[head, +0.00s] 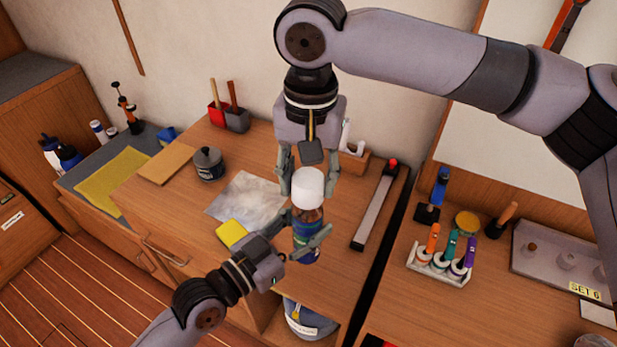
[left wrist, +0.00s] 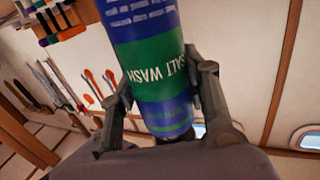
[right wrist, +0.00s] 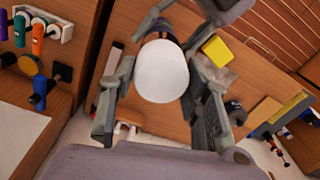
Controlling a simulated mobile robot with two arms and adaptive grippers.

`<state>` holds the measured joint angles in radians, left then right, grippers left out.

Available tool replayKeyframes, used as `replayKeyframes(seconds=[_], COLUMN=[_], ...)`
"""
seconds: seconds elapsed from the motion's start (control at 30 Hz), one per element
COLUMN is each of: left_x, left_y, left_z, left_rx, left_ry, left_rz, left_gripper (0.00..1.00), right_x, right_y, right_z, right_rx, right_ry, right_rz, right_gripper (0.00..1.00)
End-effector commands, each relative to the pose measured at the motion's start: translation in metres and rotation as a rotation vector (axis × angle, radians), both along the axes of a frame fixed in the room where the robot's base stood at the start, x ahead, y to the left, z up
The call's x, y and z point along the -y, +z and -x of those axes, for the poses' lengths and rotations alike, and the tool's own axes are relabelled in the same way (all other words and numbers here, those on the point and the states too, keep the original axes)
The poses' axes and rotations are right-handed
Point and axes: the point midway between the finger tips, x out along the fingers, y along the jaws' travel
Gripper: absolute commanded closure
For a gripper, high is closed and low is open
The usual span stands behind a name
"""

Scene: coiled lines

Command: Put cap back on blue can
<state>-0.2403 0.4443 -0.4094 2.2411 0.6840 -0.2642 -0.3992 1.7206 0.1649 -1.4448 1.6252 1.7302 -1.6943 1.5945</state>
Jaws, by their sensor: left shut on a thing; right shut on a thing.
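The blue can (head: 306,246), with a green band reading "SALT WASH" in the left wrist view (left wrist: 150,60), is held upright or nearly so above the desk. My left gripper (head: 309,234) is shut around its side. The white cap (head: 308,188) is between the fingers of my right gripper (head: 307,180), which comes down from above and is shut on it. The cap is directly over the can's top; I cannot tell if it is seated. In the right wrist view the cap (right wrist: 162,72) hides most of the can.
On the desk (head: 338,275) are a yellow sponge (head: 231,233), a grey sheet (head: 245,198), a dark tin (head: 208,164) and a long metal bar (head: 374,210). A rack of colored tubes (head: 440,264) stands on the right bench, across a dark gap.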

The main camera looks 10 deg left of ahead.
Motion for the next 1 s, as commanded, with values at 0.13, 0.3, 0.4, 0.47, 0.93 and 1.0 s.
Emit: replayKeyframes(seconds=[0.13,0.3,0.4,0.47,0.93,1.0], left_x=[0.000,0.000,0.000,0.000,0.000,0.000], left_y=[0.001,0.001,0.001,0.001,0.001,0.001], left_z=[0.000,0.000,0.000,0.000,0.000,0.000], left_rx=[0.002,0.002,0.003,0.002,0.002,0.002], left_ry=[0.000,0.000,0.000,0.000,0.000,0.000], left_rz=[0.002,0.002,0.001,0.002,0.002,0.002], left_gripper=[1.00,1.00,1.00,1.00,1.00,1.00], right_x=[0.000,0.000,0.000,0.000,0.000,0.000], right_y=[-0.007,-0.017,-0.018,-0.018,-0.019,-0.020], right_z=[0.000,0.000,0.000,0.000,0.000,0.000], right_rx=[-0.002,-0.002,-0.001,0.000,-0.001,-0.001], right_ry=[0.000,0.000,0.000,0.000,0.000,0.000], right_rz=[0.000,0.000,0.000,0.000,0.000,0.000], right_gripper=[0.70,0.70,0.70,0.70,0.70,0.70])
